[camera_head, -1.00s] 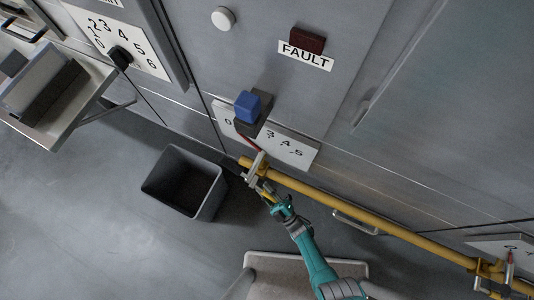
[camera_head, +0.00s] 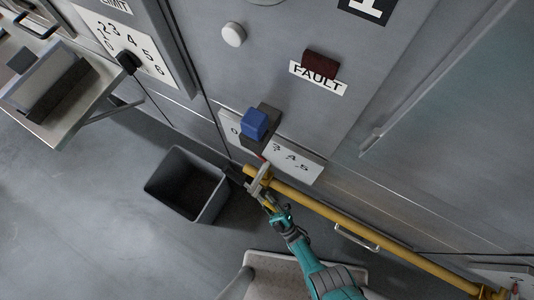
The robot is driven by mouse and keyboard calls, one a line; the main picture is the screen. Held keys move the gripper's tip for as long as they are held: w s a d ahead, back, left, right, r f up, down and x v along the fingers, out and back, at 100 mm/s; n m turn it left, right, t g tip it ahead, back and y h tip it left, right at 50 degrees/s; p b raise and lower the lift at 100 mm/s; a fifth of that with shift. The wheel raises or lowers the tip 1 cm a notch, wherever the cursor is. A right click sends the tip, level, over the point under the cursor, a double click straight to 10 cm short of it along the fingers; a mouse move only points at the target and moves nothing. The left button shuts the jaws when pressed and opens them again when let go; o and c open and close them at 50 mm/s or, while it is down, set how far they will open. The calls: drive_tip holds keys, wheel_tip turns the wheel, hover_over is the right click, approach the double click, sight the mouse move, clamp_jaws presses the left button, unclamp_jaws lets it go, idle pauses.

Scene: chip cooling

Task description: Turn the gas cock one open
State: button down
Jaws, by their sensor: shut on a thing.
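A yellow gas pipe (camera_head: 370,230) runs along the cabinet front from the middle to the lower right. My teal arm reaches up from the bottom, and my gripper (camera_head: 262,188) is at the pipe's left end. It is shut on a pale gas cock lever (camera_head: 260,178) that lies across the pipe there. The fingers partly hide the lever and valve body. A second gas cock (camera_head: 492,292) on the pipe is cut off at the lower right corner.
A dark open bin (camera_head: 188,184) stands on the floor just left of my gripper. A blue knob (camera_head: 255,123) juts out above a number plate (camera_head: 300,162). A tray with a box (camera_head: 60,90) is at the upper left. Open floor (camera_head: 80,220) lies lower left.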

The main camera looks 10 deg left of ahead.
sight(265, 199)
drive_tip(key=c, duration=1)
unclamp_jaws()
drive_tip(key=shift+r, duration=0.2)
drive_tip(key=shift+w+r, duration=0.15)
drive_tip(key=shift+r, duration=1.8)
drive_tip(key=shift+o, duration=0.6)
drive_tip(key=r, duration=0.4)
drive_tip(key=shift+a+r, duration=0.35)
drive_tip(key=shift+r, duration=0.25)
drive_tip(key=shift+c, duration=0.5)
drive_tip(key=shift+r, duration=0.3)
